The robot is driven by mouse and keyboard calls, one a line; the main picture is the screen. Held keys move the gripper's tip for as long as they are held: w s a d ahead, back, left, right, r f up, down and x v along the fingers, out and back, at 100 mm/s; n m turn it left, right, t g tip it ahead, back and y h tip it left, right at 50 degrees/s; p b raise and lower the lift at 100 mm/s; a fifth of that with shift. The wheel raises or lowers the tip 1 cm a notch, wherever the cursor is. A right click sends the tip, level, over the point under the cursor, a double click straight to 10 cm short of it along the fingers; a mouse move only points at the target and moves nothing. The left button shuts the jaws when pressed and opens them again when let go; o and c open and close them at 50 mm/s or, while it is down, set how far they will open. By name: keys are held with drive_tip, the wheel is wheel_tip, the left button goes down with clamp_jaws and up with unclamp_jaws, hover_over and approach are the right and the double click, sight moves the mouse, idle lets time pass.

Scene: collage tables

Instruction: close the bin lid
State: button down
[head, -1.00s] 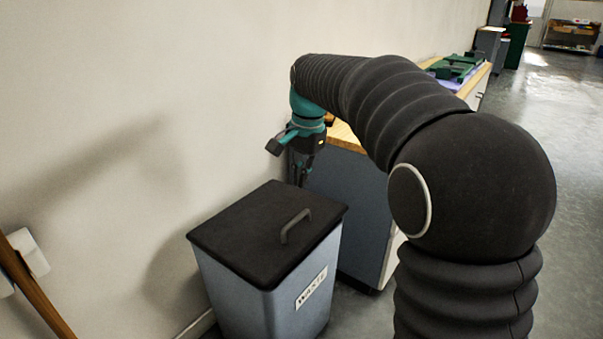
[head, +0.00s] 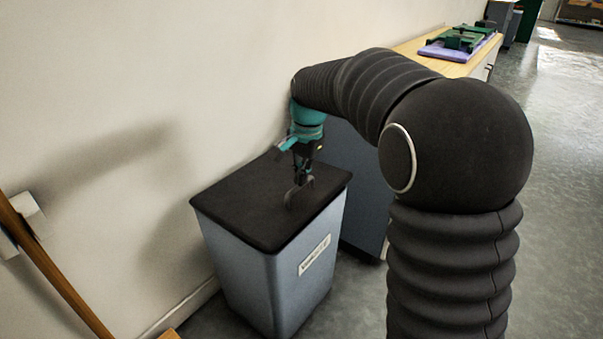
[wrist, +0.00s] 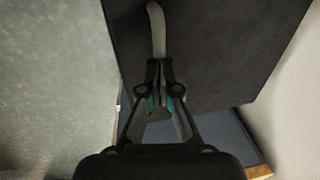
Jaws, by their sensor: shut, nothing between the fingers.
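The grey bin (head: 275,275) stands by the wall with a label on its front. Its black lid (head: 245,205) lies flat across the top and looks down on the rim. A curved handle (head: 291,196) stands up from the lid. My gripper (head: 301,180) is above the lid, right at the handle. In the wrist view, my gripper (wrist: 160,64) is shut, with its fingertips at the near end of the handle (wrist: 157,28). Nothing shows between the fingers, and I cannot tell whether they touch the handle. The lid (wrist: 215,45) fills much of that view.
A grey cabinet (head: 352,190) with a wooden top stands right behind the bin. A purple and green item (head: 460,42) lies on that top. A wooden pole (head: 55,268) leans at the left. The floor (head: 560,200) at the right is clear.

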drive_tip(key=f+b, duration=0.1)
drive_tip(key=b, duration=0.1)
drive_tip(key=f+b, duration=0.1)
drive_tip(key=shift+s+d+f+t+y, duration=0.35)
drive_tip(key=shift+t+y, duration=0.05)
drive_tip(key=p+v, duration=0.5)
drive_tip(key=v, duration=0.9)
drive_tip(key=s+d+f+n+t+p, duration=0.1)
drive_tip(key=s+d+n, duration=0.1)
drive_tip(key=s, duration=0.7)
drive_tip(key=s+d+f+n+t+h+p, duration=0.1)
drive_tip(key=s+d+n, duration=0.1)
drive_tip(key=s, duration=0.7)
drive_tip(key=s+d+f+n+t+p, duration=0.1)
drive_tip(key=s+d+f+n, duration=0.1)
drive_tip(key=s, duration=0.7)
drive_tip(key=shift+d+n+t+h, duration=0.4)
drive_tip(key=shift+d+n, duration=0.15)
drive_tip(key=shift+n, duration=0.75)
